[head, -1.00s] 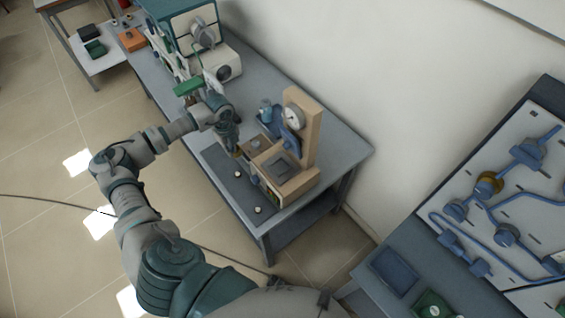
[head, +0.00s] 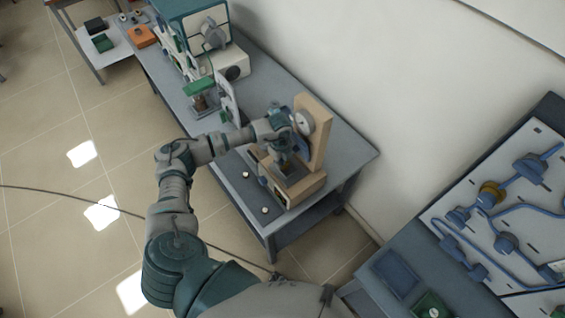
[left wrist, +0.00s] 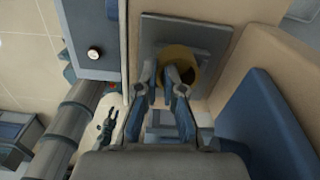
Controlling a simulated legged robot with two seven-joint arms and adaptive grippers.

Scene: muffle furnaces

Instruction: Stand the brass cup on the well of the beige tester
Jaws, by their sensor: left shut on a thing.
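The beige tester (head: 318,128) stands at the near right end of the long grey bench, with a round dial on its upright. My left gripper (head: 284,161) is over the tester's base in the head view. In the left wrist view my left gripper (left wrist: 162,70) is shut on the brass cup (left wrist: 194,66), with its fingers at the cup's near left wall. The cup is over the grey square plate (left wrist: 215,35) on the tester's base. The fingers hide part of the cup, and I cannot tell whether it touches the plate. My right gripper is out of view.
The blue part of the tester (left wrist: 268,115) rises close to the right of my gripper. White round knobs (head: 265,210) lie along the bench's front strip. A green-handled stand (head: 200,90) and a teal-topped furnace (head: 195,25) are farther back. A wall is behind the bench.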

